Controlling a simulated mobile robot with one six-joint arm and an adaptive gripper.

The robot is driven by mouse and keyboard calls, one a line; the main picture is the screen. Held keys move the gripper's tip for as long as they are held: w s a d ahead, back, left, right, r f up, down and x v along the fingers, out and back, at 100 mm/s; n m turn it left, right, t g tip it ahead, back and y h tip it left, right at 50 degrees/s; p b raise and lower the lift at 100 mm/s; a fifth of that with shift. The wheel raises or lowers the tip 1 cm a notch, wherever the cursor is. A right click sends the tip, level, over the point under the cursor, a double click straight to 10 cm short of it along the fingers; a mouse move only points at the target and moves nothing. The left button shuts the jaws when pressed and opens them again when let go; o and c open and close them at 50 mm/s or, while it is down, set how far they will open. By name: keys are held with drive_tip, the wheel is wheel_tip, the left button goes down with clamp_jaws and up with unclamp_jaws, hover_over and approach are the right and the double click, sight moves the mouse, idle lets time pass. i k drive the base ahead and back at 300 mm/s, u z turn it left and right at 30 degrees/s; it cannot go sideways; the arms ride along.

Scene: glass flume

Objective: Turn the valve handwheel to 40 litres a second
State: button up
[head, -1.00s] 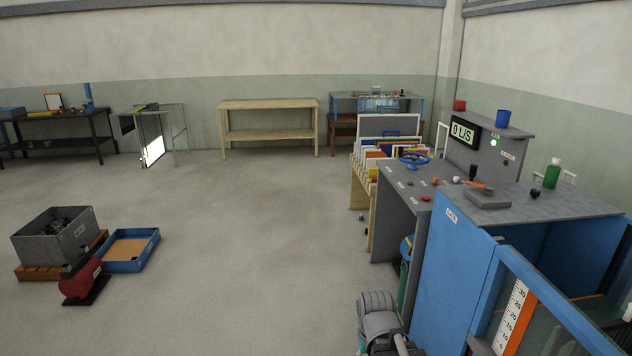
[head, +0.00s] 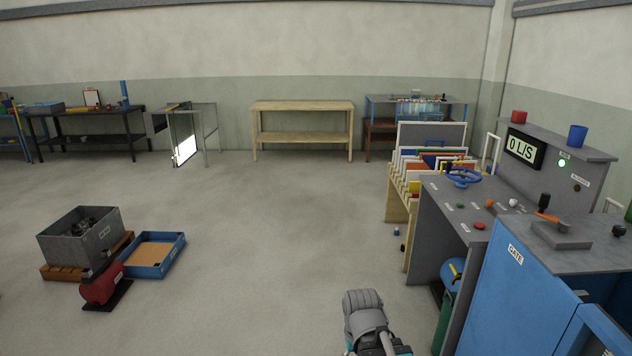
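The blue valve handwheel (head: 463,176) sits on the grey control desk (head: 428,188) at the right, near the desk's far edge. A display (head: 524,148) on the raised panel behind the desk reads 0 L/S, with a lit green lamp (head: 562,163) to its right. Part of my arm shows at the bottom, left of the desk and well short of the handwheel. My gripper's fingers cannot be made out in this view.
A blue cabinet marked GATE (head: 515,290) stands nearest at the right. A rack of coloured boards (head: 432,150) stands beyond the desk. At left are a grey bin (head: 80,238), a blue tray (head: 152,255) and a red pump-like object (head: 100,287). The middle floor is clear.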

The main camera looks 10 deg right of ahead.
sight(463, 175)
drive_tip(key=u, duration=0.05)
drive_tip(key=i, duration=1.55)
drive_tip(key=z, duration=0.45)
drive_tip(key=i, duration=0.8)
drive_tip(key=z, duration=0.6)
drive_tip(key=i, duration=1.05)
drive_tip(key=z, duration=0.45)
